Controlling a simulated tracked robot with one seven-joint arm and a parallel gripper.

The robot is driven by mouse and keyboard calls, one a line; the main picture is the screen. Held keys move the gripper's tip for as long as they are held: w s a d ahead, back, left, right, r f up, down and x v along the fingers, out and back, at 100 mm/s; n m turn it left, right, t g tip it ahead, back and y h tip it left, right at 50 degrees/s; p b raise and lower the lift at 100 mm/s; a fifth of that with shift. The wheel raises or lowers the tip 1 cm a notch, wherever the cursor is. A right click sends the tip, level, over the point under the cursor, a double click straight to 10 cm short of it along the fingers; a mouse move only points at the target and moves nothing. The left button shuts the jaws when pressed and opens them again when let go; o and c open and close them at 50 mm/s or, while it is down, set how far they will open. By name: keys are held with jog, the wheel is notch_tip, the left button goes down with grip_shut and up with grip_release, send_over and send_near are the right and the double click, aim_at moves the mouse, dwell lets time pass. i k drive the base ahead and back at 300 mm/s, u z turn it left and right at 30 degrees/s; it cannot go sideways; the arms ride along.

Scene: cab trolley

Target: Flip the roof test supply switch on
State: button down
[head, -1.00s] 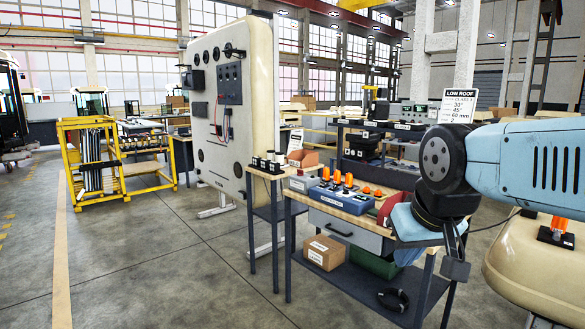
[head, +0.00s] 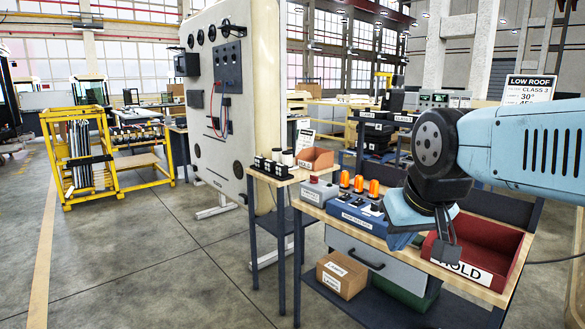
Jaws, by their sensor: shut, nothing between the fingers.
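A blue box (head: 345,217) with a small white label and black switches or knobs on top sits on the wooden bench (head: 313,208). It may be the roof test supply; the label is too small to read, and I cannot tell any switch's position. Orange beacons (head: 358,184) stand at the box's back edge. My gripper (head: 445,256) hangs to the right of the blue box, in front of the red bin. It is shut and empty, apart from the box. My arm covers part of the bench behind it.
A red bin (head: 505,240) labelled HOLD is on the bench's right side. A grey box (head: 318,192) with a red button is left of the blue box. A small stand (head: 265,172) holds dark cylinders. A cardboard box (head: 342,274) lies below.

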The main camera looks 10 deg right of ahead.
aim_at(314, 179)
jog(key=i, duration=1.95)
jog(key=z, duration=0.05)
